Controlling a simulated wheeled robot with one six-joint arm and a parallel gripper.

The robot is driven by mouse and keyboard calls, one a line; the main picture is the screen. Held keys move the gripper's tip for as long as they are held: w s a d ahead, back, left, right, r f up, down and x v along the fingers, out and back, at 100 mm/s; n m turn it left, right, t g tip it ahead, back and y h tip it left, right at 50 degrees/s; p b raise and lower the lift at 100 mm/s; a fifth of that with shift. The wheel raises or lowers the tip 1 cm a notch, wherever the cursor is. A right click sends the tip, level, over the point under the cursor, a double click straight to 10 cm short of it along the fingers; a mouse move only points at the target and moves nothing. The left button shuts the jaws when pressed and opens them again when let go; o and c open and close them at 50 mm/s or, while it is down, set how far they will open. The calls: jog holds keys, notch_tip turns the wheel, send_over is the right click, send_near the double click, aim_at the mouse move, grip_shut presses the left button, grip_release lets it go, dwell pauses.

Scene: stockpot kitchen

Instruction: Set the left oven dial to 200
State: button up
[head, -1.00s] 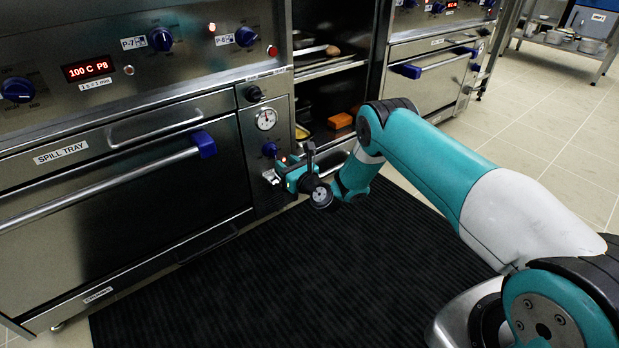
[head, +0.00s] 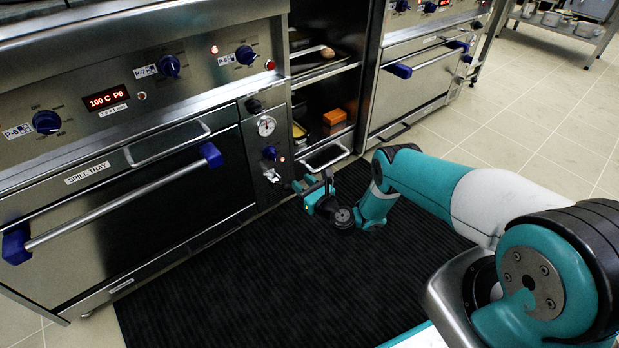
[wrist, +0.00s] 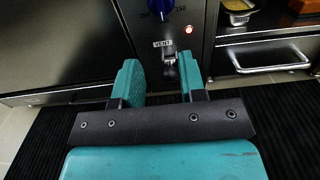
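The left oven has a side panel with a blue dial (head: 270,152) below a round gauge (head: 266,126). A small red light is lit beside this dial. The dial's lower part shows at the top edge of the wrist view (wrist: 157,8); its setting is not readable. A metal vent lever (wrist: 170,60) lies beyond the fingers.
Blue knobs P-6 (head: 46,122), P-7 (head: 170,66) and P-8 (head: 246,55) line the upper front. The oven handle (head: 120,196) juts out at left. Open shelves (head: 322,72) stand right of the panel. The black mat (head: 230,290) is clear.

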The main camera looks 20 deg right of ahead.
jog(key=shift+p+v, duration=0.7)
jog(key=shift+v, duration=0.6)
jog(key=shift+w, duration=0.1)
